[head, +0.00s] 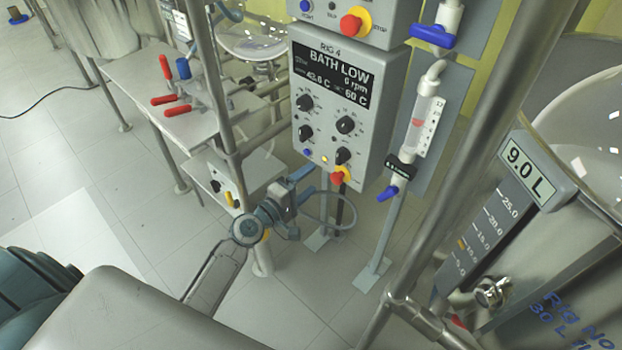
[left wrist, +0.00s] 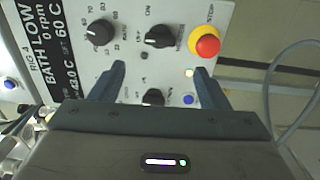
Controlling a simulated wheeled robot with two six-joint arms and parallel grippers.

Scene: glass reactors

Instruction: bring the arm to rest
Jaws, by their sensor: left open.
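My left gripper (head: 303,180) is in front of the lower part of a grey control box labelled RIG 4 (head: 318,118). Its two dark blue fingers (left wrist: 160,80) are apart in the left wrist view, with nothing seen between them but the panel and a black knob (left wrist: 153,97). I cannot tell whether the fingertips touch the panel. The box's display (head: 330,75) reads BATH LOW, 0 rpm, 43.0 C and 60 C. A red button on a yellow ring (left wrist: 207,44) is beside the fingers. My right gripper is not in view.
A valve column with a blue handle (head: 389,193) stands right of the box. A steel vessel with a 9.0 L gauge (head: 530,172) and a metal rail (head: 440,170) are at right. Tiled floor (head: 60,150) is open at far left.

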